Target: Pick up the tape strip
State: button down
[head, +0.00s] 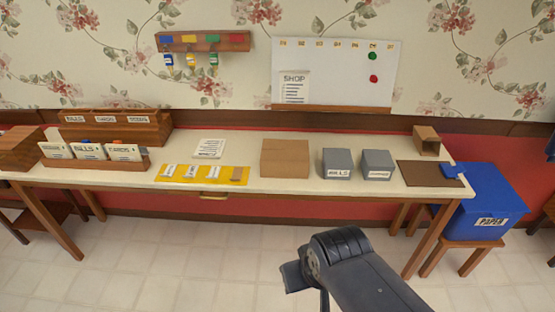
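A yellow mat (204,181) lies on the long table, left of its middle, with several small pieces in a row on it. Several are pale, label-like strips, such as the left one (168,170). The piece at the right end is a small tan-brown strip (237,174). I cannot tell for sure which piece is the tape strip; all are small in this view. My dark grey arm rises from the bottom edge, in front of the table and apart from the mat. My gripper's fingers do not show.
A cardboard box (285,158) and two grey boxes (338,163) (377,164) stand right of the mat. A paper stack (209,148) lies behind it. A wooden card tray (94,163) is at left. A blue paper bin (487,202) stands at right. The floor in front is clear.

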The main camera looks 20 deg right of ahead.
aim_at(237, 175)
jog(key=i+l+u, duration=0.2)
jog(key=i, duration=0.3)
jog(key=i+l+u, duration=0.2)
jog(key=i, duration=0.25)
jog(key=i+l+u, duration=0.2)
jog(key=i, duration=0.25)
